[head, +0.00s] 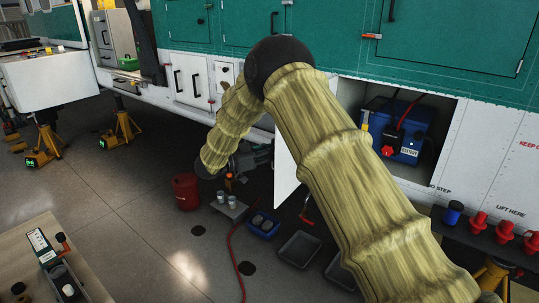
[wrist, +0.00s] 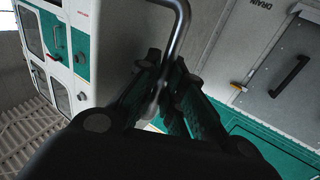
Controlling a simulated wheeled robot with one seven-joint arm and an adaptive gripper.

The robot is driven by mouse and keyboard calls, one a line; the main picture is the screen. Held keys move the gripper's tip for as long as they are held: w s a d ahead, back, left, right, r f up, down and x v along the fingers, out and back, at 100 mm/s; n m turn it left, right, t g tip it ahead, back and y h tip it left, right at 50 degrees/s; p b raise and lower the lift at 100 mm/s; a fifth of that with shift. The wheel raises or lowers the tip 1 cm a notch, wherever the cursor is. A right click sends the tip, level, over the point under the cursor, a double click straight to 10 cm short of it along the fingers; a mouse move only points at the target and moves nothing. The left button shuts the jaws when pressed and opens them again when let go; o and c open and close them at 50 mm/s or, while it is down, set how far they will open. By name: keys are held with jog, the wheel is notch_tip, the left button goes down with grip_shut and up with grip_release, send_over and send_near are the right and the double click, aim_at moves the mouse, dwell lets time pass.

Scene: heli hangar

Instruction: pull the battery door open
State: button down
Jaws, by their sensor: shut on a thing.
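The battery door (head: 286,172) is a white panel standing out from the white lower hull, swung away from its opening. My arm hides much of it. In the opening sits a blue battery (head: 405,135) with black and red leads and a white label. My gripper (wrist: 165,95) is shut on a bent metal handle (wrist: 183,25), which runs up between the dark fingers in the wrist view. In the head view my gripper (head: 250,158) is small and partly hidden beside the door, so the contact there is unclear.
A red bucket (head: 186,191), a blue bin (head: 263,224) and grey trays (head: 299,249) stand on the floor below. A red hose (head: 234,255) crosses the floor. A bench (head: 85,280) is at lower left. Red plugs (head: 504,231) stand at right.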

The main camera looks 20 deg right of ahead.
jog(key=shift+w+d+r, duration=0.1)
jog(key=shift+d+r, duration=0.05)
jog(key=shift+r, duration=0.05)
jog(key=c, duration=1.5)
grip_release()
jog(key=shift+d+f, duration=0.15)
jog(key=shift+d, duration=0.05)
jog(key=shift+s+a, duration=0.2)
jog(key=shift+a, duration=6.05)
